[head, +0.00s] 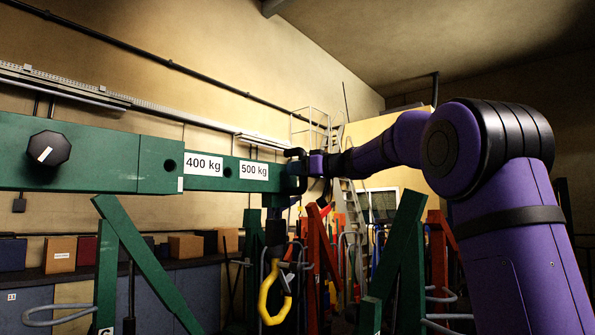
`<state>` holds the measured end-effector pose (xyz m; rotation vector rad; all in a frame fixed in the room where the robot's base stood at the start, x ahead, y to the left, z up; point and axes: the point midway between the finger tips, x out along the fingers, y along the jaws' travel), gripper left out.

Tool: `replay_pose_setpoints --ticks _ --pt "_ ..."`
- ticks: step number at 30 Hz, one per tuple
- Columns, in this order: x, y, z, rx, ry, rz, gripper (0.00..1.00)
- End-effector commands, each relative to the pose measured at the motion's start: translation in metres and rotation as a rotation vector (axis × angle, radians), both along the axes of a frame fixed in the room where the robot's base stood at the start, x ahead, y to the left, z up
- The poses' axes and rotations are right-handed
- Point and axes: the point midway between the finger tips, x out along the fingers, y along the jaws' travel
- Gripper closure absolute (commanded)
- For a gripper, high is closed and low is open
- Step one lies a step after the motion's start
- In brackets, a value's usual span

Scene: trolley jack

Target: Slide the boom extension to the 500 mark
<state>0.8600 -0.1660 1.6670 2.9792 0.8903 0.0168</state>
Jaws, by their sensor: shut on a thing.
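The green boom (80,160) runs level across the left of the head view. Its narrower extension (224,182) sticks out to the right from the boom's sleeve. The 400 kg label (203,164) and the 500 kg label (254,170) both show outside the sleeve. A round hole shows on the extension between the labels, and another on the sleeve. A black knob (48,148) sits on the boom at the left. A yellow hook (272,292) hangs below the extension's end. My gripper (297,168) is shut on the extension's right end; its fingertips are partly hard to make out.
Green slanted legs (148,265) stand below the boom, with more green posts (400,265) at centre right. Red frames (318,260) and a ladder stand behind. Boxes (60,254) line a bench along the left wall.

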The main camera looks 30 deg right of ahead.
Motion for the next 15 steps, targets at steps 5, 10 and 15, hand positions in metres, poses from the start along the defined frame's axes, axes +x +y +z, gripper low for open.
replay_pose_setpoints --ticks 5,10,15 --pt "-0.011 0.028 -0.002 -0.002 0.003 0.013 1.0" --pt "-0.027 0.067 -0.003 -0.001 0.003 0.015 1.0" --pt "-0.041 0.103 -0.005 -0.001 0.003 0.014 1.0"
